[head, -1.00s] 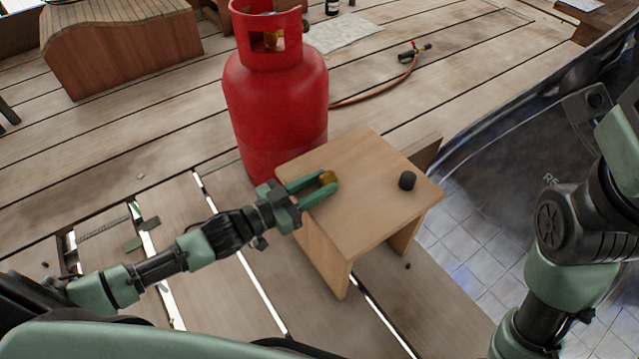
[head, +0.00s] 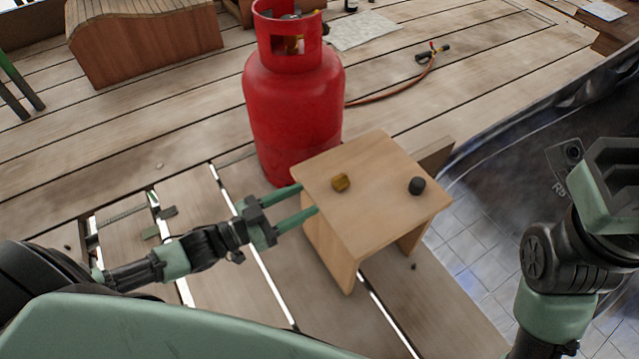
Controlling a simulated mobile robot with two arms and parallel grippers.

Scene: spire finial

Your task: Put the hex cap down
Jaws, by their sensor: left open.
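A small brass-coloured hex cap (head: 341,183) rests on top of the small wooden stool (head: 374,222), left of the middle of its top. My left gripper (head: 308,199) is open and empty at the stool's left edge, its two green fingers pointing towards the cap with a gap between. A small black knob-like piece (head: 416,186) stands on the right part of the stool top. My right arm shows at the right edge; its gripper's fingertips are not visible.
A red gas cylinder (head: 293,110) stands right behind the stool, close to my left gripper. A hose with a torch (head: 432,53) lies on the planks behind. A dark sheet and tiled area lie to the right. The planks have open gaps at the left.

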